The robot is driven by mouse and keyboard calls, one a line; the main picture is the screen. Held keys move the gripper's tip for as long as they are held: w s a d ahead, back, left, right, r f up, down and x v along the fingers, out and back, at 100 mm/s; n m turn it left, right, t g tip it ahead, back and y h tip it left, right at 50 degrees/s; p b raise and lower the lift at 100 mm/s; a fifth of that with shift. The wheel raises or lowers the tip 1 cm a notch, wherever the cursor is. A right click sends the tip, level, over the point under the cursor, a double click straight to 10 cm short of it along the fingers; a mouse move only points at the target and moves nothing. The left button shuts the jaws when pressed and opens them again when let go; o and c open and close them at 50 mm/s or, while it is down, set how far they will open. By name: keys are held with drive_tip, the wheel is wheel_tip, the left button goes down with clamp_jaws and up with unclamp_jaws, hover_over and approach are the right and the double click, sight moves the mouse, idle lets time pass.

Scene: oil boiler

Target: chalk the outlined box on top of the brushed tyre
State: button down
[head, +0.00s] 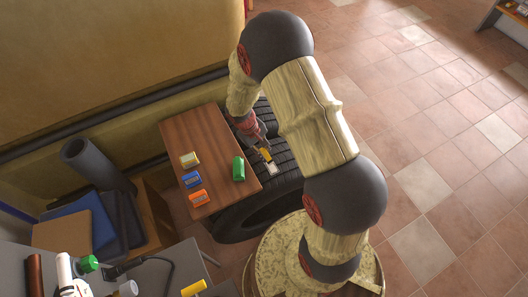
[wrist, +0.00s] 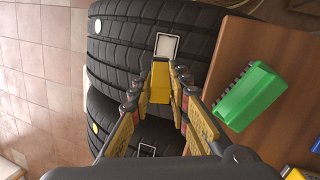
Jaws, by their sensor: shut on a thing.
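My gripper (wrist: 158,92) is shut on a yellow block (wrist: 160,82), its fingers on either side. In the head view my gripper (head: 261,147) points down over the tyres, with the yellow block (head: 266,154) at its tip. A black tyre (wrist: 115,45) with a white dot carries a white-edged box (wrist: 168,45), pale grey inside. The block's end is at or close to the box's near edge; I cannot tell if it touches. A second tyre (wrist: 92,118) with a yellow dot carries another white-outlined box (wrist: 147,151), dark inside, partly hidden by my gripper.
A wooden table (head: 175,135) stands beside the tyres. On it are a green brush (wrist: 245,95) close to my gripper, a blue item (head: 192,180), an orange item (head: 198,198) and a pale item (head: 189,160). Tiled floor (head: 440,120) is open on the right.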

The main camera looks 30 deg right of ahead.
drive_tip(key=shift+r+p, duration=1.8)
drive_tip(key=shift+r, duration=1.1)
